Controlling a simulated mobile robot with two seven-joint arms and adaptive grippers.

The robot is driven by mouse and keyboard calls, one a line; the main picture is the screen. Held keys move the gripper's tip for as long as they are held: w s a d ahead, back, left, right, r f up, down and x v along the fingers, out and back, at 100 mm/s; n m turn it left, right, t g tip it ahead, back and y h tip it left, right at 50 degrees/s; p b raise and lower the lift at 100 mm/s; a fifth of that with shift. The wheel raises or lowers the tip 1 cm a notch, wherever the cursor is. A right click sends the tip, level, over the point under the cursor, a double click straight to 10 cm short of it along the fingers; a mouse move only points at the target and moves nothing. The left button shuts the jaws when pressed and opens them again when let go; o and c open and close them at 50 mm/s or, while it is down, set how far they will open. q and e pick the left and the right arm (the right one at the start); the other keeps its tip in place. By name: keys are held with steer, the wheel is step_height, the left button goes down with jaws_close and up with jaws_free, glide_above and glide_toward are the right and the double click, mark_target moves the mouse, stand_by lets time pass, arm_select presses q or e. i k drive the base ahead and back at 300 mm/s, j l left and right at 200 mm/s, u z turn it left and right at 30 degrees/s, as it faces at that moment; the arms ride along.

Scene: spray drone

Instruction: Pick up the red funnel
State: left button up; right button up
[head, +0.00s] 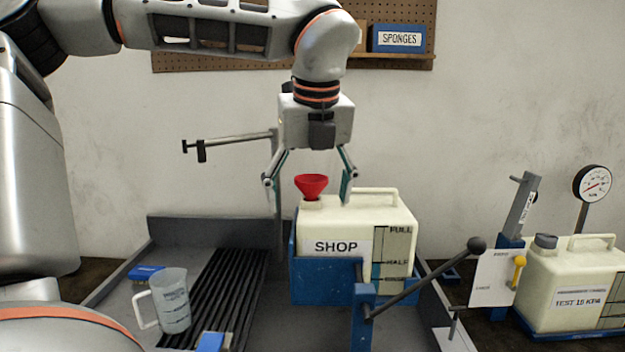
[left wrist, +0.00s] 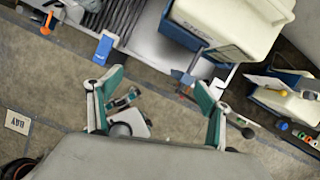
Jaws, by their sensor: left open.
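The red funnel (head: 311,186) stands upright in the top opening of the cream tank marked SHOP (head: 345,225). My left gripper (head: 309,184) is open and empty, pointing down. In the head view its fingers show on either side of the funnel, with no visible contact. The right finger overlaps the tank's top near its handle. I cannot make out the funnel there. My right gripper is not in view.
The tank sits in a blue holder (head: 320,288) with a black-knobbed lever (head: 425,278) in front. A grey post with a side arm (head: 235,140) stands left behind it. A clear measuring jug (head: 172,302) is on the left; another cream tank (head: 575,290) and a gauge (head: 593,184) are on the right.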

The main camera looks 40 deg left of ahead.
mark_target(311, 185)
steer(key=i+j, duration=0.65)
steer(key=j, duration=0.15)
